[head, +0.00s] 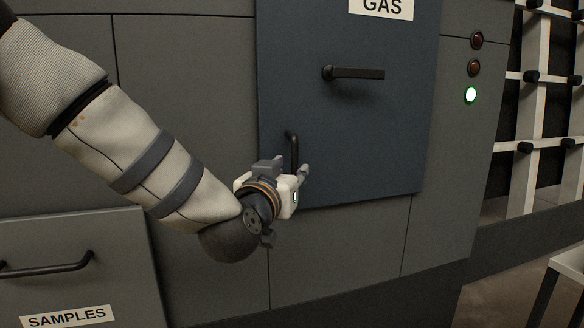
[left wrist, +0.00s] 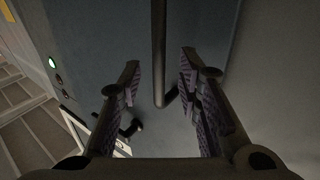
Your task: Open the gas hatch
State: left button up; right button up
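The gas hatch (head: 400,130) is a dark blue-grey panel, flush in the wall and looking shut. Its GAS label (head: 381,8) is at the top. A black lever handle (head: 355,73) lies horizontal in its upper part. A black vertical bar handle (head: 293,148) is near its lower left edge. My left gripper (head: 288,169) is at the lower end of this bar. In the left wrist view, the fingers (left wrist: 160,75) are open and the bar (left wrist: 159,40) appears between them; I cannot tell whether they touch it. My right gripper is not in view.
Three round lights are right of the hatch; the lowest (head: 470,95) glows green-white. A SAMPLES drawer (head: 80,250) with a black handle is at lower left. A white rack (head: 535,130) with black knobs stands at right. A pale table corner (head: 570,262) shows at lower right.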

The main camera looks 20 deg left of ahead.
aim_at(294, 168)
pick_arm(q)
jog(key=w, duration=0.3)
jog(key=shift+w, duration=0.35)
grip_shut()
